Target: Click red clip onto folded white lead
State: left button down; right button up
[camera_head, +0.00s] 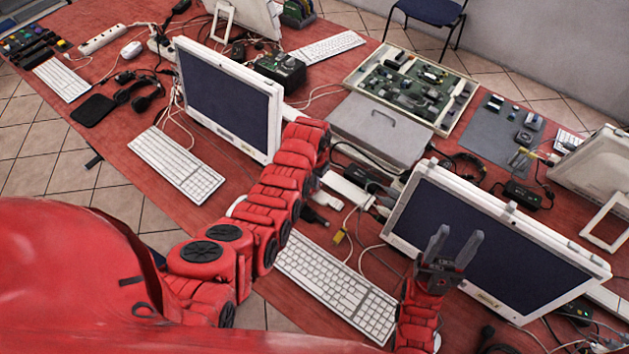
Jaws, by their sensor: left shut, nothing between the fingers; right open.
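My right gripper (452,245) is open and empty, its two grey fingers pointing up in front of the right monitor's dark screen. My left arm reaches up the middle of the table, but its gripper is not visible; the red arm links hide that area. Thin white leads (348,222) run between the front keyboard and the right monitor, with a small yellow piece (339,236) beside them. I cannot tell which lead is the folded one. I cannot make out a red clip on the red table.
A right monitor (500,240) and a left monitor (229,98) stand on the red table (120,180). A front keyboard (337,287) lies between my arms. A grey case (380,128) and an open tray of parts (414,88) are behind. Cables clutter the middle.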

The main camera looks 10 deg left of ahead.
pick_arm(q)
jog(key=shift+f+b, duration=0.5)
jog(key=shift+f, duration=0.1)
dwell(0.5)
jog(key=shift+r, duration=0.15)
jog(key=shift+r+p, duration=0.7)
jog(key=shift+r, duration=0.25)
jog(key=shift+r+p, duration=1)
jog(key=shift+r, duration=0.95)
